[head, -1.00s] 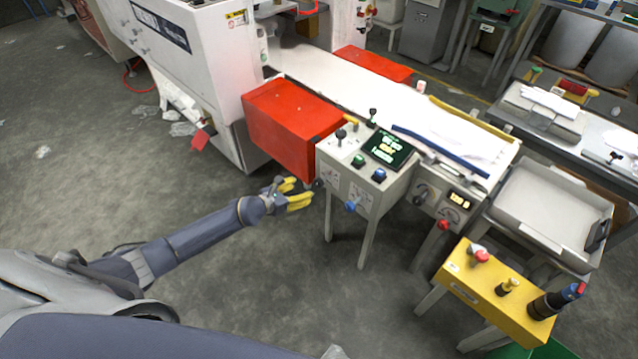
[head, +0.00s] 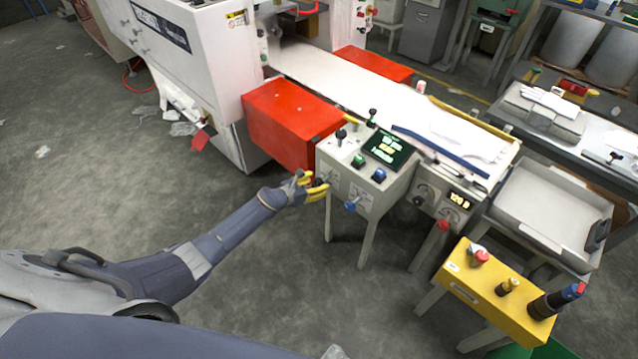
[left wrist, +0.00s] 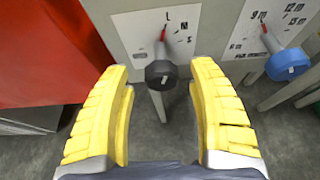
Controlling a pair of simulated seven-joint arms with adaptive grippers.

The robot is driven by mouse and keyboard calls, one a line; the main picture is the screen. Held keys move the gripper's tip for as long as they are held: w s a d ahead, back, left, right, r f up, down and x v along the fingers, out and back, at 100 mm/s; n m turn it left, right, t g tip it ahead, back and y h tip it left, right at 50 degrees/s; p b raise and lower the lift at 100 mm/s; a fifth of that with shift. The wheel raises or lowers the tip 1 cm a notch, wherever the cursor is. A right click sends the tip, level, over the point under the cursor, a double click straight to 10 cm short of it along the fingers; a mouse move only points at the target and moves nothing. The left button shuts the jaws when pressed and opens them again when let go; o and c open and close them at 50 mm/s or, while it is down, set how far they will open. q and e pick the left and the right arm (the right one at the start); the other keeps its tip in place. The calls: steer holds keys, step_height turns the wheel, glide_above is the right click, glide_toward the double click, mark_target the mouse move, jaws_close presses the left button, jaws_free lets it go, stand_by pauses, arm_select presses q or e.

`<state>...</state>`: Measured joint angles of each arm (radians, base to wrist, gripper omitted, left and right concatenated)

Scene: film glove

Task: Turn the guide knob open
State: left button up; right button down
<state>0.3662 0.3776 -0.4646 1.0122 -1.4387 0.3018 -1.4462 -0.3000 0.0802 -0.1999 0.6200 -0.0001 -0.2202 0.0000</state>
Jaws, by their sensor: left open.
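In the left wrist view a black knob (left wrist: 162,74) with a red pointer sticks out from a white label marked L, M and S. A blue knob (left wrist: 288,63) with a red pointer is on a second label to its right; it also shows in the head view (head: 351,206). I cannot tell which is the guide knob. My left gripper (head: 316,183) is open at the front of the grey control box (head: 387,198). In the left wrist view its yellow fingers (left wrist: 165,100) stand apart on either side of the black knob, apart from it. My right gripper is not in view.
A red box (head: 290,120) lies just left of the control box. A dark screen (head: 387,148) and several knobs sit on its sloped top. A yellow button box (head: 490,290) and a grey tray (head: 545,205) stand to the right. The floor on the left is mostly clear.

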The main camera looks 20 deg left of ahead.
arm_select(q)
steer(key=shift+x, duration=0.95)
steer(key=shift+d, duration=0.1)
jaws_close()
